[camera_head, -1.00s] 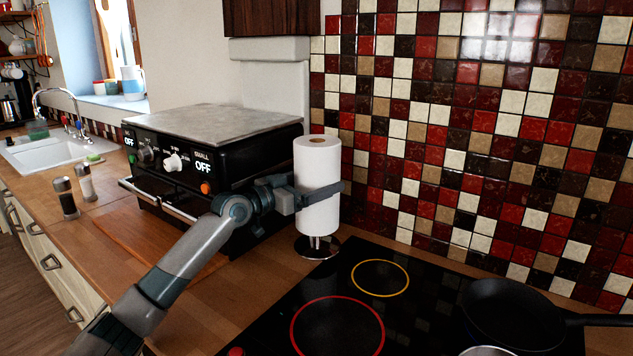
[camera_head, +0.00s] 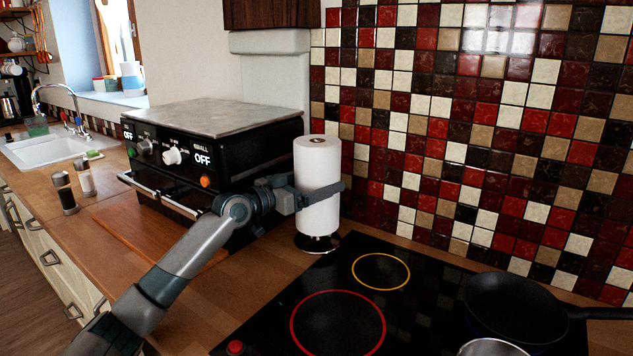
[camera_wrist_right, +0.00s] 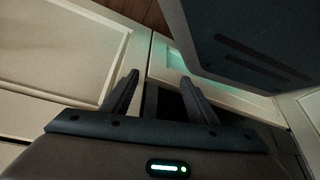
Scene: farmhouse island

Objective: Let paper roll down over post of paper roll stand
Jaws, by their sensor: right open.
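The white paper roll (camera_head: 317,185) is upright in the head view, in front of the tiled wall. My left gripper (camera_head: 322,194) is shut around its middle from the left. Below the roll is the round, shiny dark base of the paper roll stand (camera_head: 317,244), with only a small gap between them. The roll is in line above the base, and the post is mostly hidden by the roll. My right gripper (camera_wrist_right: 160,92) shows only in the right wrist view, with its fingers apart and nothing between them.
A black oven with knobs (camera_head: 185,150) stands left of the roll, close to my left arm. A glass hob (camera_head: 335,285) lies in front, with a black pan (camera_head: 515,308) at right. Salt and pepper mills (camera_head: 66,194) stand at left. Cabinet fronts (camera_wrist_right: 60,50) lie near my right gripper.

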